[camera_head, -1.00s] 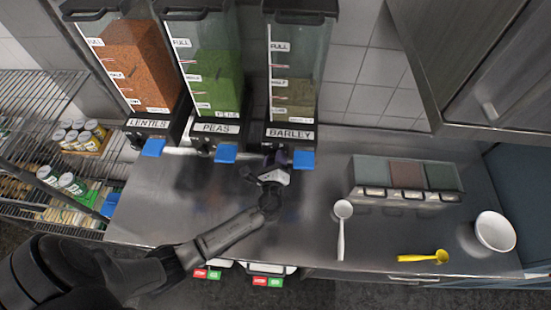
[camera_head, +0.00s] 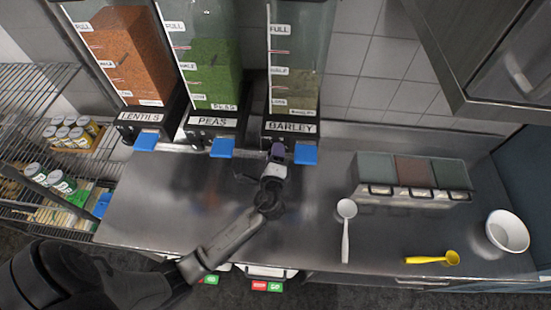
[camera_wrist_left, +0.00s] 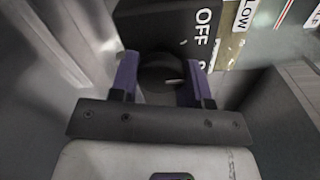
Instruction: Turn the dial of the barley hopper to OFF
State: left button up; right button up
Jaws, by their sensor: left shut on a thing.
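The barley hopper (camera_head: 294,92) stands at the right of three hoppers in the head view, part full of tan grain, with a BARLEY label and a blue lever (camera_head: 305,154). My left gripper (camera_head: 277,151) is at its lower front, left of the lever. In the left wrist view its purple fingers (camera_wrist_left: 160,82) are shut on a dark round dial (camera_wrist_left: 158,68), one finger on each side. A pale mark on the dial points right in that view. The word OFF (camera_wrist_left: 203,27) is printed above right of the dial; another label below it is mostly hidden.
The peas hopper (camera_head: 212,70) and lentils hopper (camera_head: 126,55) stand to the left, with blue levers. On the steel counter at right are a white spoon (camera_head: 346,222), a yellow spoon (camera_head: 435,259), a three-part container (camera_head: 413,194) and a white bowl (camera_head: 508,232).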

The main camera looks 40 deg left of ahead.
pick_arm(q)
jog(key=n+b, duration=0.4)
jog(key=n, duration=0.1)
jog(key=shift+n+b, duration=0.5)
jog(key=shift+n, duration=0.2)
jog(key=shift+r, duration=0.1)
jog(key=o, duration=0.9)
